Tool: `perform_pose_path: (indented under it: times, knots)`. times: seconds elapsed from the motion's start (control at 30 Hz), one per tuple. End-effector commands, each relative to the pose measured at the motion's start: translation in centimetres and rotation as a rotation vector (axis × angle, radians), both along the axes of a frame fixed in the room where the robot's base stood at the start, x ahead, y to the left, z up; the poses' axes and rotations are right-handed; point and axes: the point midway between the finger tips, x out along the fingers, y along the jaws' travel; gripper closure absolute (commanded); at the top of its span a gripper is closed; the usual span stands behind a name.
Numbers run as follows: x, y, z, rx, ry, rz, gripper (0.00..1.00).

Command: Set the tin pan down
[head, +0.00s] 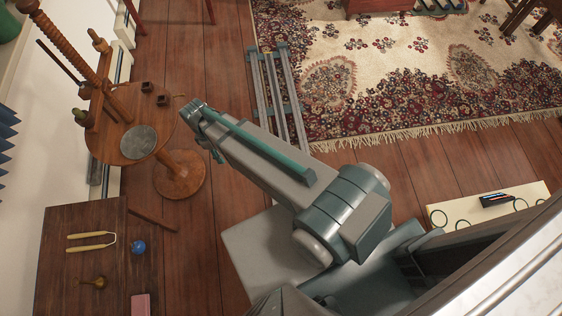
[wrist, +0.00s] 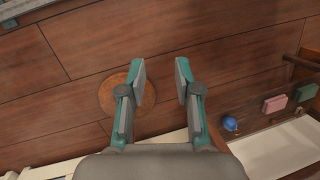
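A flat grey metal disc (head: 138,142), which looks like the tin pan, lies on the front part of the round wooden table top (head: 108,150) at the left of the head view. My gripper (wrist: 160,76) shows in the wrist view with its two fingers apart and nothing between them. In the head view my arm reaches to the right of the round table, and the fingers are mostly hidden by the arm. The disc is not recognisable in the wrist view.
A wooden screw post (head: 62,45) rises from the round table, with small dark cubes (head: 147,87) beside it. Open floor (head: 215,60) lies behind my arm.

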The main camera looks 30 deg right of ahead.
Motion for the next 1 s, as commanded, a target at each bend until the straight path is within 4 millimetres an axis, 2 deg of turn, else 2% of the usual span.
perform_pose_path:
  times: [0.03, 0.1, 0.17, 0.3, 0.5, 0.6, 0.77, 1.0]
  knots:
    - [-2.2, -2.1, -1.6, -0.025, 0.026, -0.085, 0.67]
    - [-4.7, -4.3, -3.5, -0.059, 0.054, -0.198, 0.67]
    - [-6.9, -6.1, -5.0, -0.088, 0.077, -0.297, 0.67]
    - [-12.5, -9.6, -7.9, -0.165, 0.134, -0.522, 0.67]
    - [-20.4, -12.9, -10.5, -0.277, 0.209, -0.806, 0.67]
    - [-23.2, -13.7, -11.1, -0.320, 0.234, -0.906, 0.67]
    - [-25.7, -14.2, -11.6, -0.360, 0.258, -0.995, 0.67]
    - [-26.0, -14.3, -11.8, -0.368, 0.260, -1.015, 0.67]
